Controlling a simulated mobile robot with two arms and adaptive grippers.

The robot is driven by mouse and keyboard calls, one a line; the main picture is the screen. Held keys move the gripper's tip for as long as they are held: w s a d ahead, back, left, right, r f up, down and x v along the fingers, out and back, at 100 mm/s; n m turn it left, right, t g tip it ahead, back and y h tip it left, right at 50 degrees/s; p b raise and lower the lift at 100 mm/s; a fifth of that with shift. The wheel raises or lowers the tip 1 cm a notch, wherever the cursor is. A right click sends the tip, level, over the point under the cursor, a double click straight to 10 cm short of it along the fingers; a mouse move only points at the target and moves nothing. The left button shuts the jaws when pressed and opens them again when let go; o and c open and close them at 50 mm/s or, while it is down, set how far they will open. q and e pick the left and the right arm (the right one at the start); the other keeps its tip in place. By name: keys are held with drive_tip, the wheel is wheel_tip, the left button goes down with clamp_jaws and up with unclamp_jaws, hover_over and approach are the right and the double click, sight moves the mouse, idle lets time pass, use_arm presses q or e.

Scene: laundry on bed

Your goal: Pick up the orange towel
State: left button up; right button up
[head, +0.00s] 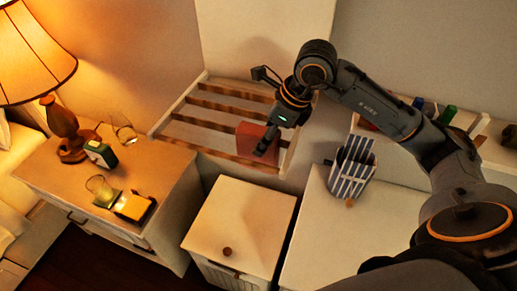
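A reddish-orange, folded-looking block, which seems to be the orange towel (248,142), is at the right front end of a slatted wooden rack (177,142). My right gripper (261,112) reaches in from the right over the rack's right end. Its fingers are spread wide, with nothing seen between them. The lower finger overlaps the towel's right part in the picture and hides some of it; I cannot tell whether they touch. My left gripper is not in view.
A nightstand (47,173) at left holds a lit lamp (66,135), glasses, a clock (101,153) and a yellow item (133,207). A white cabinet (240,225) stands in front of the rack. A striped container (350,169) stands on the white surface (325,235) at right.

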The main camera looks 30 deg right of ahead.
drive_tip(key=b+x, duration=0.1)
drive_tip(key=x, duration=0.3)
drive_tip(key=shift+a+f, duration=0.15)
drive_tip(key=shift+a, duration=0.05)
drive_tip(key=shift+c, duration=0.4)
drive_tip(key=c, duration=1.2)
wheel_tip(320, 180, up, 16)
drive_tip(key=p, duration=0.9)
drive_tip(key=shift+f+p, duration=0.2)
drive_tip(key=shift+p, duration=0.15)
drive_tip(key=shift+r, duration=1.25)
